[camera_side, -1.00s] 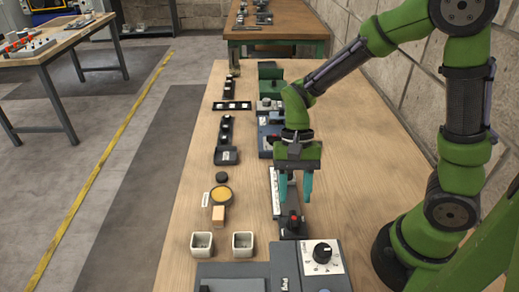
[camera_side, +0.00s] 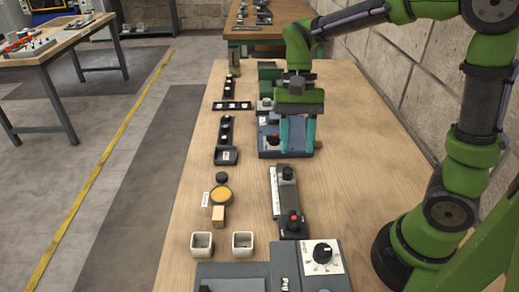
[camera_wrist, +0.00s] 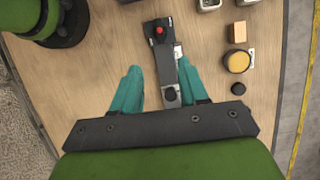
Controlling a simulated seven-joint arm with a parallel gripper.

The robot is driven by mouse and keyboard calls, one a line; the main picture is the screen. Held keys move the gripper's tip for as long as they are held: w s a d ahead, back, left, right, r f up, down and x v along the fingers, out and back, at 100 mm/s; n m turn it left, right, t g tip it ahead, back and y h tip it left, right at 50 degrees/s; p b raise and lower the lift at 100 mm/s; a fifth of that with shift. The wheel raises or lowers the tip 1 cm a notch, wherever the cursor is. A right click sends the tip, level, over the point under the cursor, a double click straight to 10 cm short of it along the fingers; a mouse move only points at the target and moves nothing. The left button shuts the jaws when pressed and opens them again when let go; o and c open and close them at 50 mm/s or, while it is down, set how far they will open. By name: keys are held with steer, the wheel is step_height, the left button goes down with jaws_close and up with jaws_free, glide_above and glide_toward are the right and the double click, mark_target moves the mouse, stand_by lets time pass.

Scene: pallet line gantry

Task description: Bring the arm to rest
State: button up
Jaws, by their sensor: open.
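My gripper (camera_side: 297,133) is open and empty, with two teal fingers pointing down. In the side view it hangs in front of a blue-grey device (camera_side: 268,151) on the wooden table (camera_side: 370,130); I cannot tell its exact height above the table. In the wrist view my gripper (camera_wrist: 160,88) has its fingers apart. A long dark device with a red button (camera_side: 291,217) and a black knob shows between and beyond them (camera_wrist: 164,55), apart from the fingers. The fingers hide part of the blue-grey device.
Two white square cups (camera_side: 202,243) (camera_side: 243,243), a tan block (camera_side: 218,216), a yellow round pad (camera_side: 221,195) and a black disc (camera_side: 222,177) lie at the left. A grey box with a dial (camera_side: 322,256) stands in front. The table's right side is clear.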

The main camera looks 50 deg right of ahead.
steer(key=s+d+r+n+t+h, duration=0.1)
steer(key=s+r+n+t, duration=0.4)
steer(key=t, duration=0.5)
steer(key=shift+s+d+r, duration=0.4)
steer(key=shift+s+d, duration=0.15)
steer(key=shift+d, duration=0.05)
